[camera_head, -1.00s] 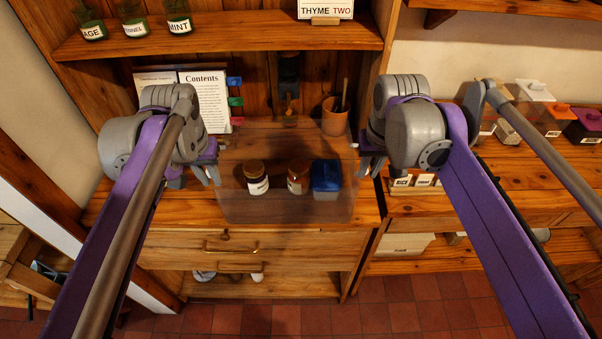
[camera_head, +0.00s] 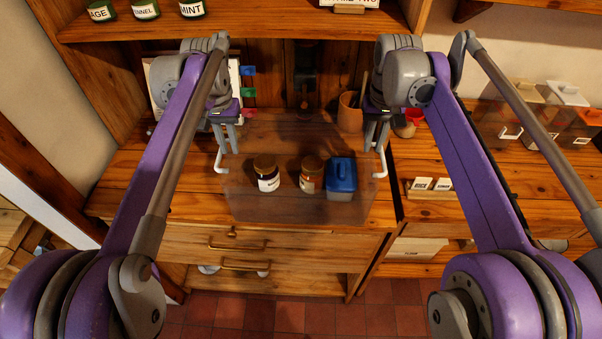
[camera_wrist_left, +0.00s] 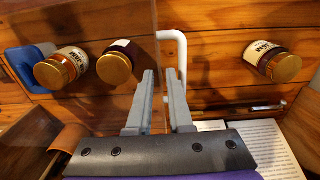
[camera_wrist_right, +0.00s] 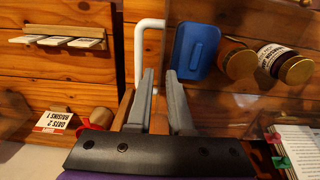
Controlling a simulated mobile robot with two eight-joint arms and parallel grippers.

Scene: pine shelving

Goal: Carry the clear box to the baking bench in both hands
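The clear box (camera_head: 250,212) stands on the wooden counter, with two gold-lidded jars (camera_head: 266,173) (camera_head: 311,174) and a blue-lidded tub (camera_head: 341,178) inside. It has a white handle (camera_head: 220,158) on its left side and another (camera_head: 381,163) on its right. My left gripper (camera_head: 226,148) is open and empty at the left handle, which also shows in the left wrist view (camera_wrist_left: 173,36) just beyond the fingertips. My right gripper (camera_head: 376,145) is open and empty at the right handle, seen in the right wrist view (camera_wrist_right: 139,50) beside one fingertip. I cannot identify the baking bench for certain.
Another gold-lidded jar (camera_wrist_left: 272,60) stands outside the box in the left wrist view, near an open book (camera_wrist_left: 245,140). A terracotta pot (camera_head: 350,113) stands behind the box. The right counter (camera_head: 430,165) holds a card rack (camera_head: 433,190) and canisters (camera_head: 565,96).

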